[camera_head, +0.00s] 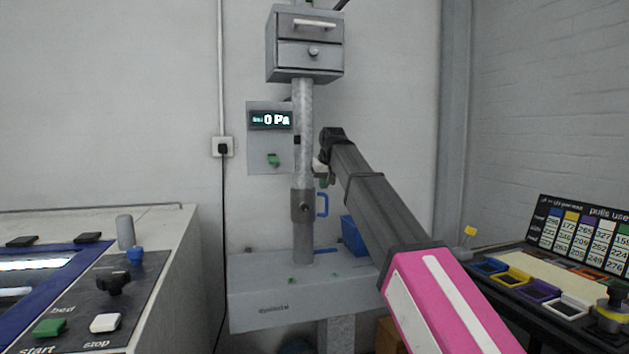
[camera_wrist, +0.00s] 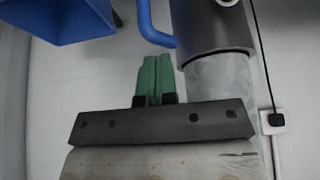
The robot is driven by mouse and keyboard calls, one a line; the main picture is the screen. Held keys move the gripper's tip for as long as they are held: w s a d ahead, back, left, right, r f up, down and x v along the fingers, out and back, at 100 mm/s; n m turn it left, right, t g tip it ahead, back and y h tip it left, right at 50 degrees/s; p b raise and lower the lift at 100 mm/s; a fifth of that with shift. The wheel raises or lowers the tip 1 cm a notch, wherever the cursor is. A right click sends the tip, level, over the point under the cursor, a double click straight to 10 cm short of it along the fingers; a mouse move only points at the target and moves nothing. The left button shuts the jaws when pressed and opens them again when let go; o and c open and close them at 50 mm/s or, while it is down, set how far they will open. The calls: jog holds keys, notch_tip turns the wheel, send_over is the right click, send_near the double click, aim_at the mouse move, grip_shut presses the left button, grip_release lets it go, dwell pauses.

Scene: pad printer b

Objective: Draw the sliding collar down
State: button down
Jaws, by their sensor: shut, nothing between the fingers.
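The sliding collar (camera_head: 303,206) is a dark grey sleeve around the galvanised column (camera_head: 302,130), a little above the base box. A blue loop handle (camera_head: 322,205) sticks out on its right side. In the wrist view, which looks upside down, the collar (camera_wrist: 212,30) is at the top with the handle (camera_wrist: 152,28) beside it. My gripper (camera_head: 321,180) is just right of the column, above the handle, partly hidden by my arm. In the wrist view its green fingers (camera_wrist: 154,78) are together and empty, and appear apart from the handle.
A grey box (camera_head: 277,308) carries the column; a blue bin (camera_head: 353,236) stands at its right. A pressure display panel (camera_head: 270,140) is behind the column, and a drawer unit (camera_head: 305,45) is above. A control panel (camera_head: 110,285) is left; a colour-pad bench (camera_head: 540,290) is right.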

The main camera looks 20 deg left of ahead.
jog(key=shift+r, duration=1.45)
